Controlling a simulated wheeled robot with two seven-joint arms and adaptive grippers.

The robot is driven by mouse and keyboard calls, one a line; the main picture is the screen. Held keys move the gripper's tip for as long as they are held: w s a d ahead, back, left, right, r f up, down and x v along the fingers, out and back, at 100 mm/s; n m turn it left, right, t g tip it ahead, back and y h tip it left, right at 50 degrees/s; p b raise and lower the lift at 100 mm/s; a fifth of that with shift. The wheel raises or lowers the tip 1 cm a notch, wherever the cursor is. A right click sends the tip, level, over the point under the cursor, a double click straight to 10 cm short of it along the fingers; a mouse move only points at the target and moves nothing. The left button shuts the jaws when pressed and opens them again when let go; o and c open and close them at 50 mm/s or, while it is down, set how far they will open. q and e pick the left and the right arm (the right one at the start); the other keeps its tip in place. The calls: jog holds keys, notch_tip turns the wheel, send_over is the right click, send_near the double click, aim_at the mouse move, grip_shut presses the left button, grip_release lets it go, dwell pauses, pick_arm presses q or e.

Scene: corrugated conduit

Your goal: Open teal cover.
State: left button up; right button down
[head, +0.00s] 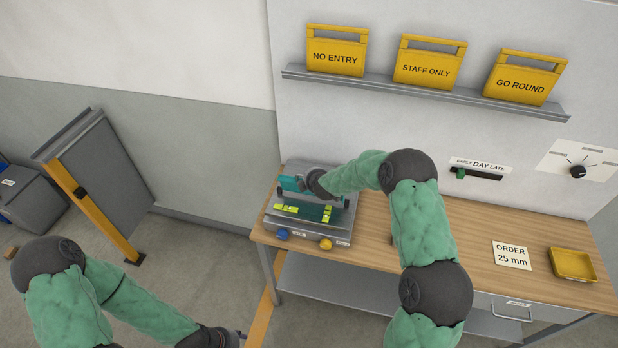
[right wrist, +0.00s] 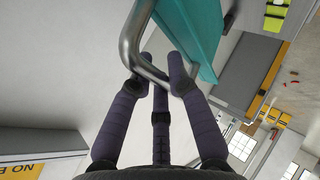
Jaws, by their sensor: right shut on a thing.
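The teal cover (head: 289,183) is on the grey machine (head: 270,219) at the left end of the wooden bench. My right gripper (head: 313,184) is at the cover and hides part of it. In the right wrist view, the right gripper's fingers (right wrist: 158,76) are shut around a bent metal handle (right wrist: 134,38) beside the teal cover (right wrist: 196,32). The cover looks tilted there; its exact angle is unclear. My left gripper (head: 225,338) is low at the bottom edge, away from the bench, with its fingers mostly out of frame.
Yellow-green blocks (head: 291,209) and blue and yellow knobs (head: 326,244) are on the machine's front. A yellow tray (head: 573,265) and order card (head: 511,256) lie at the bench's right. Yellow signs stand on the wall shelf (head: 430,92). A dark panel (head: 105,165) stands left.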

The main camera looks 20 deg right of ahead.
jog(key=shift+w+d+r, duration=0.1)
jog(key=shift+w+d, duration=0.05)
jog(key=shift+w, duration=0.1)
dwell(0.3)
jog(key=c, duration=1.1)
grip_release()
jog(key=shift+c, duration=0.2)
jog(key=d+v, duration=0.1)
jog(key=v, duration=1.1)
jog(key=shift+a, duration=0.5)
